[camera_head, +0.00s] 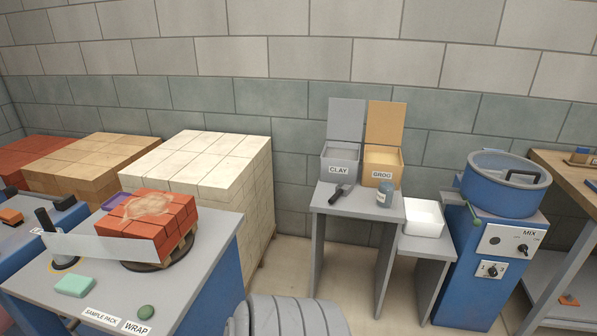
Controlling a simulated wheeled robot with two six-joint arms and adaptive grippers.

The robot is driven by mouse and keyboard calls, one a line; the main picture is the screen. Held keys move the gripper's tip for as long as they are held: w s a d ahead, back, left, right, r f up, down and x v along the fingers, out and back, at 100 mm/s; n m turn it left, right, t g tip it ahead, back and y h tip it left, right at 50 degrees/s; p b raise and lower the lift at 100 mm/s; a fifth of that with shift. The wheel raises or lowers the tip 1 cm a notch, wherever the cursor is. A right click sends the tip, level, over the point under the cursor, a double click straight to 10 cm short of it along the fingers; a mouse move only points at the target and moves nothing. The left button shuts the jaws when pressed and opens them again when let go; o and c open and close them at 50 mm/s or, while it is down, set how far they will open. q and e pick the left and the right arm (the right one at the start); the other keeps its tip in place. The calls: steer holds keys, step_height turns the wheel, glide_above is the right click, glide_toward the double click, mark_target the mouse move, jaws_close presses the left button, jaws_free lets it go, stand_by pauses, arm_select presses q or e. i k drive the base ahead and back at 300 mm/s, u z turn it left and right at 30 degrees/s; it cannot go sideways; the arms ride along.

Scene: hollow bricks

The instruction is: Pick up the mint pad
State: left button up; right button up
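The mint pad (76,285) is a small, pale green block with rounded edges. It lies flat on the front left part of the grey table (198,273) at the left. Its whole top is in view and nothing covers it. It lies in front of a dark upright post on a round base (65,254) and left of the "SAMPLE PACK" label (101,316). Neither of my grippers shows in the head view.
A stack of red bricks (172,235) with a pale wrap strip (92,246) stands behind the pad. A dark green round knob (146,312) is by the "WRAP" label (136,328). A grey ribbed thing (290,316) is at bottom centre. The table right of the pad is clear.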

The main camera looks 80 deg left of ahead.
mark_target(77, 285)
steer(key=u, duration=2.7)
